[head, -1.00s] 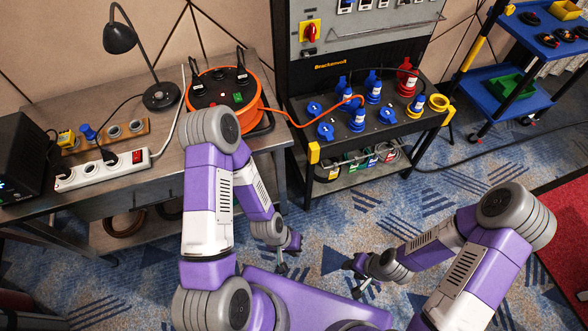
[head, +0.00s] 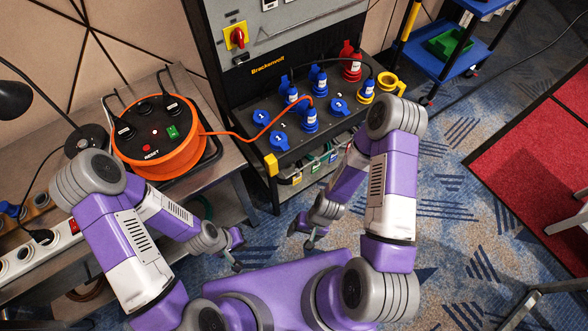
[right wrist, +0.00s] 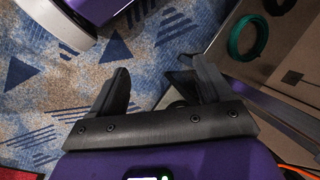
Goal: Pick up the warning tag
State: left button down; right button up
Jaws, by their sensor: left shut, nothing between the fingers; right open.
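I cannot pick out a warning tag for certain in either view. Small coloured pieces (head: 316,167) lie on the low shelf under the socket panel, too small to identify. My left gripper (head: 237,262) is shut and empty, low over the carpet beside the bench. My right gripper (head: 311,240) is low over the carpet in front of the panel stand. In the right wrist view my right gripper (right wrist: 160,88) is open, with nothing between its fingers.
The orange cable reel (head: 158,140) sits on the grey bench, its orange cable running to the blue plugs (head: 310,120) on the socket panel. A blue cart (head: 455,55) stands at the back right. A green ring (right wrist: 248,38) shows in the wrist view. Open carpet (head: 450,240) lies right.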

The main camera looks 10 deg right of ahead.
aim_at(298, 180)
notch_tip(298, 180, down, 6)
jog(key=a+m+g+y+b, duration=0.2)
jog(key=a+m+y, duration=0.1)
jog(key=m, duration=0.4)
jog(key=w+a+f+m+t+y+b, duration=0.1)
jog(key=w+a+f+m+t+y, duration=0.3)
jog(key=w+m, duration=0.4)
jog(key=w+d+f+m+t+h+b, duration=0.1)
jog(key=w+d+f+m+t+h, duration=0.25)
jog(key=w+d+m+t, duration=0.3)
jog(key=w+d+f+m+t+h+b, duration=0.1)
jog(key=w+d+f+m+t+h, duration=0.2)
jog(key=w+d+f+m+t, duration=0.4)
jog(key=shift+n+g, duration=0.45)
jog(key=shift+g, duration=0.5)
jog(key=w+b, duration=0.1)
jog(key=w, duration=0.1)
jog(key=w+b, duration=0.1)
jog(key=w, duration=0.1)
jog(key=w+b, duration=0.1)
jog(key=w, duration=0.1)
jog(key=shift+w+a+b, duration=0.2)
jog(key=shift+a+b, duration=0.15)
jog(key=shift+w+a, duration=0.1)
jog(key=shift+w, duration=0.2)
jog(key=c, duration=1)
